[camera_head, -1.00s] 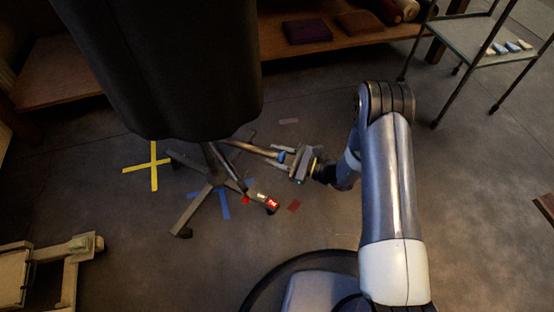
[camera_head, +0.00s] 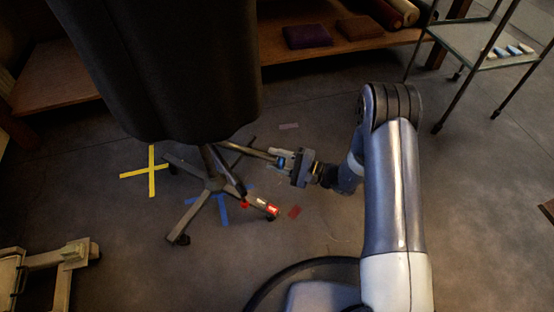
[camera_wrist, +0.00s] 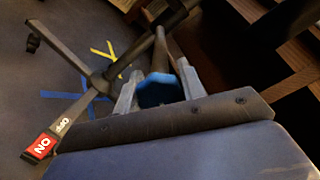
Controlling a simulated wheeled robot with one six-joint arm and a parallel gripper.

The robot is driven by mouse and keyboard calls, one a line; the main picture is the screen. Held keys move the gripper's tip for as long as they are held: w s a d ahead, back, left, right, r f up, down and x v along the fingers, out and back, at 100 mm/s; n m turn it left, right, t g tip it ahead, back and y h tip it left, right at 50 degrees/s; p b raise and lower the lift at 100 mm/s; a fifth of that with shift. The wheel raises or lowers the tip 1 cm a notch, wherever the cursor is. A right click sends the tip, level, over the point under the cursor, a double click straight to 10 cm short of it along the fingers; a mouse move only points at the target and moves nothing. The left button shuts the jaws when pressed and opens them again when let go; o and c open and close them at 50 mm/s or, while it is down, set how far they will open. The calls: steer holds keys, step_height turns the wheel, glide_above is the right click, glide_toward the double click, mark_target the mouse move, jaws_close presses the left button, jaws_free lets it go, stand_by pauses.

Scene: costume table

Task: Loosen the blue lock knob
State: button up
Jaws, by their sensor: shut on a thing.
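The blue lock knob (camera_wrist: 160,90) sits at the end of a metal bar, seen close up in the wrist view. It shows small and partly covered in the head view (camera_head: 281,162). My gripper (camera_wrist: 157,92) has one finger on each side of the knob and is shut on it. In the head view my gripper (camera_head: 284,161) reaches in from the right, low beside the dress form's stand. The bar (camera_head: 248,150) runs from the knob up to the left toward the stand. The dark dress form (camera_head: 165,70) stands on a wheeled star base (camera_head: 216,184).
A red-and-white ON/OFF pedal (camera_head: 267,207) is on one base leg, also in the wrist view (camera_wrist: 48,140). Yellow tape (camera_head: 152,172) and blue tape (camera_head: 222,209) mark the floor. A shelf (camera_head: 340,55) runs behind; a wheeled cart (camera_head: 480,45) stands back right.

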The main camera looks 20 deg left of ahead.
steer(key=shift+n, duration=0.7)
steer(key=o, duration=1)
steer(key=shift+d, duration=0.1)
steer(key=shift+s+d+p, duration=0.15)
steer(key=shift+d+p, duration=0.4)
steer(key=shift+d, duration=1.2)
steer(key=shift+s+d+p, duration=0.2)
steer(key=shift+d+p, duration=0.3)
steer(key=shift+d, duration=1.3)
steer(key=shift+s+d+p, duration=0.15)
steer(key=shift+d+p, duration=0.4)
steer(key=shift+d, duration=1.2)
steer(key=shift+a, duration=0.1)
